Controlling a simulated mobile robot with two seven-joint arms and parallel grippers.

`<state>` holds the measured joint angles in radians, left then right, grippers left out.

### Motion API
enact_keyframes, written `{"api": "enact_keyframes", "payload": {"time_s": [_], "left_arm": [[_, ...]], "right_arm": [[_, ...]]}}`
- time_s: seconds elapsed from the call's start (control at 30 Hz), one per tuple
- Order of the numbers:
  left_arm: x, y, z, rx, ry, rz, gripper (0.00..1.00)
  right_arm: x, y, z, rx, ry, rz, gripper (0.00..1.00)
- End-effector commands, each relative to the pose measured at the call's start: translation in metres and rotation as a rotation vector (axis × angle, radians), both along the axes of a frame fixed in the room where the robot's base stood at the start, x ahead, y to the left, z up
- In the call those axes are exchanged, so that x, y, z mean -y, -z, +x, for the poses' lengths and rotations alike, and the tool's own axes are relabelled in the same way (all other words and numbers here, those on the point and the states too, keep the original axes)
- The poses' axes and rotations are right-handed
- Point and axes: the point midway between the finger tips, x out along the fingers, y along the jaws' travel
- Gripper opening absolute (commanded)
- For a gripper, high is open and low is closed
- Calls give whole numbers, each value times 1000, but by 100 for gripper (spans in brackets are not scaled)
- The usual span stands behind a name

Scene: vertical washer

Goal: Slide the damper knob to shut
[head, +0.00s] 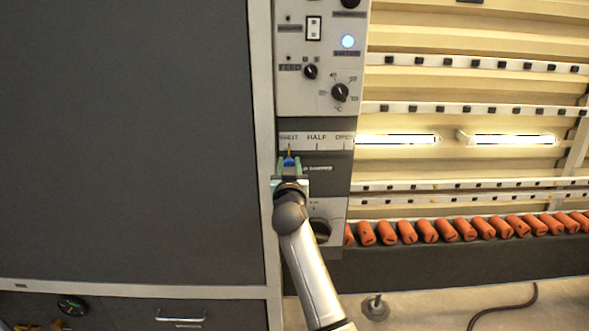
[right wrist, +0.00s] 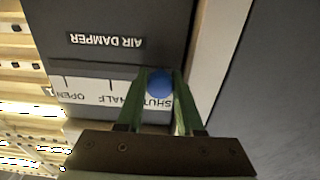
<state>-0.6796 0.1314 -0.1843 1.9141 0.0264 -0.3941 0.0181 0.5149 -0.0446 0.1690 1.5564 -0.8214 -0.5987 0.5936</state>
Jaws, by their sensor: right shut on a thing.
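The damper knob is a small blue knob (head: 289,162) below a white scale strip (head: 316,140) marked SHUT, HALF and OPEN. In the head view it stands under the SHUT end at the left, with a thin orange pointer above it. My right gripper (head: 290,170) is shut on the knob from below. In the right wrist view the blue knob (right wrist: 160,83) lies between the two green fingers (right wrist: 163,100), near the SHUT lettering. The fingers hide part of the knob and scale. My left gripper is not in view.
A control panel (head: 300,90) with dials and a lit button rises above the scale. Another dial (head: 320,230) sits below, right of my arm. A large dark panel (head: 130,140) stands left. Several orange rollers (head: 430,231) line a ledge at right.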

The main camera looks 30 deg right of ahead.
Motion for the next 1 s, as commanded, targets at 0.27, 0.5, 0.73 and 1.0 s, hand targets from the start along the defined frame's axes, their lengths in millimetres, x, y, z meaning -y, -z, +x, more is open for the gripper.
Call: {"api": "enact_keyframes", "payload": {"time_s": [0.27,0.5,0.73,1.0], "left_arm": [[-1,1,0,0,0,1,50],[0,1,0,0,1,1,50],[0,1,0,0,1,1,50],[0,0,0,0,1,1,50]], "right_arm": [[-5,-2,3,4,-10,-1,0],[-5,-2,3,5,-10,-2,60],[-6,-2,3,5,-11,-1,66],[-5,-2,2,4,-12,0,66]]}}
